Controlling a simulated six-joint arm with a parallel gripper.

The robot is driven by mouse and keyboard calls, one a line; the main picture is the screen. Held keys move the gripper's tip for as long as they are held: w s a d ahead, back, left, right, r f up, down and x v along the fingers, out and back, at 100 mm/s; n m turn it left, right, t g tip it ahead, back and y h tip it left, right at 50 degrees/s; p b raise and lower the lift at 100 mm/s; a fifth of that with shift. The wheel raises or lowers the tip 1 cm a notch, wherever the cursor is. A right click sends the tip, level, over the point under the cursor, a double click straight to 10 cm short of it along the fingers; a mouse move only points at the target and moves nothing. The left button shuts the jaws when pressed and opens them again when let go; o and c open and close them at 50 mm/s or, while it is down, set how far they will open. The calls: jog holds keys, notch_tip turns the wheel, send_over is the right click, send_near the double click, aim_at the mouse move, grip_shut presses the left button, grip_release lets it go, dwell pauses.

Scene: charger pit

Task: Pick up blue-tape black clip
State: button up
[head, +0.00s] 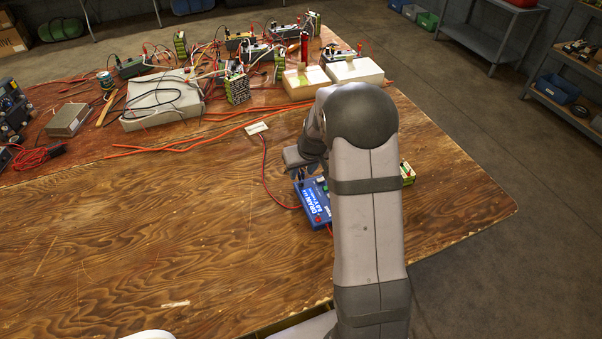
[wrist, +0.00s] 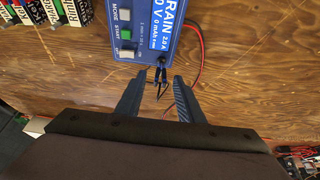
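The blue discharger box (head: 314,205) stands on the wooden table, partly behind my arm. It also shows at the top of the wrist view (wrist: 160,25). Small black clips with thin black leads (wrist: 158,84) show beside the box's lower edge in the wrist view. They lie in the gap between my fingers. I cannot make out blue tape on them, nor tell them well apart. My gripper (wrist: 160,76) is open, with a finger on each side of the clips and no visible grip on them. In the head view the clips are hidden by my arm and gripper.
Green-and-white battery packs (head: 407,173) stand right of the box; packs also show in the wrist view (wrist: 55,12). A red lead (head: 265,172) runs to a white label (head: 256,128). Chargers and wires crowd the table's back. The front left of the table (head: 130,250) is clear.

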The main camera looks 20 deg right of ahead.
aim_at(301, 171)
jog(key=shift+x, duration=1.25)
grip_shut()
jog(key=shift+r+b, duration=0.55)
jog(key=shift+r, duration=4.5)
